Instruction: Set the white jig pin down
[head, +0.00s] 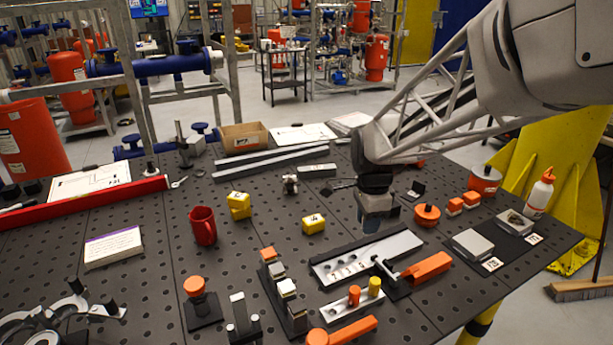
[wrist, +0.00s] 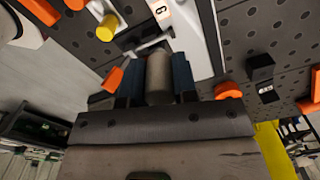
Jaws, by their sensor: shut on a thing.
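My gripper (head: 375,222) points down over the table, above the far edge of a pale metal plate (head: 402,246) with holes. In the wrist view my gripper (wrist: 158,74) is shut on the white jig pin (wrist: 158,80), a pale grey cylinder between two dark blue fingers. The pin is hidden or too small to tell in the head view. A small pale block (head: 336,311) holds an orange pin (head: 354,295) and a yellow pin (head: 375,286); the yellow pin (wrist: 108,28) also shows in the wrist view. Contact between the held pin and the plate cannot be told.
An orange-handled clamp (head: 428,268) stands at the plate's right. An orange round knob (head: 427,213) and a small black block (head: 416,188) are right of my gripper.

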